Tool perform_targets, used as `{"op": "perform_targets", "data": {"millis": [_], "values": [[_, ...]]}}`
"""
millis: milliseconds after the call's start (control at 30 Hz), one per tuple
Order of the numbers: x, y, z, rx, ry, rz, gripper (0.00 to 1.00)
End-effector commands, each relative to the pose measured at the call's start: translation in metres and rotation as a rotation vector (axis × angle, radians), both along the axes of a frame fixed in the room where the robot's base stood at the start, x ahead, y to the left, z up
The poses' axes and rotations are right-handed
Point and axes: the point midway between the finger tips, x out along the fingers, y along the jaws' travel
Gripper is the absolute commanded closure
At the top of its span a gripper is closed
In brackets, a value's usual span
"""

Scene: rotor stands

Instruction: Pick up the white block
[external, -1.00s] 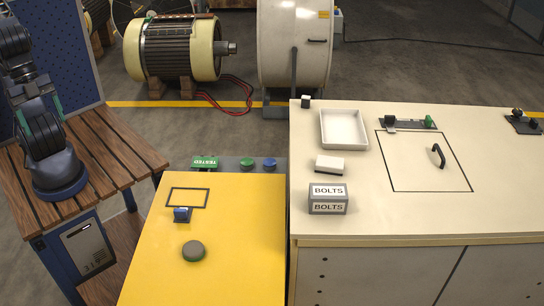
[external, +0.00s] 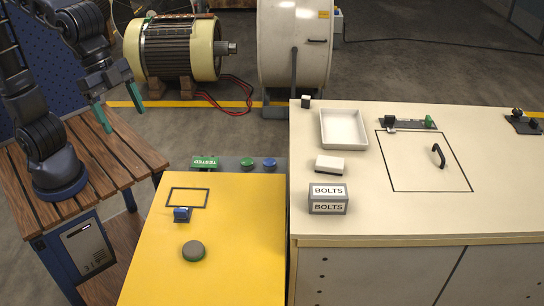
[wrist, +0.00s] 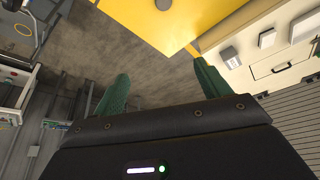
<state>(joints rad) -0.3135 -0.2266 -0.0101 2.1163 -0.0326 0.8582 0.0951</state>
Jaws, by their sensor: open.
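The white block (external: 329,165) lies on the cream worktop (external: 390,215), between the white tray and the BOLTS box. It has a white top and a darker lower edge. In the wrist view, a small white block (wrist: 267,38) shows at the upper right. My gripper (external: 120,106) is raised at the upper left of the external view, far from the block. Its two green fingers are apart with nothing between them; they also show in the wrist view (wrist: 160,82).
The BOLTS box (external: 328,200) stands in front of the block, and the white tray (external: 364,143) lies behind it. A yellow table (external: 240,240) with a grey knob (external: 193,251) is between my arm and the worktop. A handled panel (external: 425,175) is at right.

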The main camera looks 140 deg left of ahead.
Motion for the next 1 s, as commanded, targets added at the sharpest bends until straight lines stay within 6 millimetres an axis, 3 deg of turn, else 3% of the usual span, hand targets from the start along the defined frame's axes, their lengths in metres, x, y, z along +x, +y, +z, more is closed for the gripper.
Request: {"op": "perform_targets", "data": {"millis": [200,500,800,1000], "values": [[0.056,0.066,-0.010,-0.001,0.004,0.065,0.25],[0.116,0.168,-0.039,-0.002,0.005,0.148,0.25],[0.155,0.284,-0.088,-0.005,0.005,0.233,0.25],[0.166,0.366,-0.130,-0.007,0.004,0.293,0.25]]}}
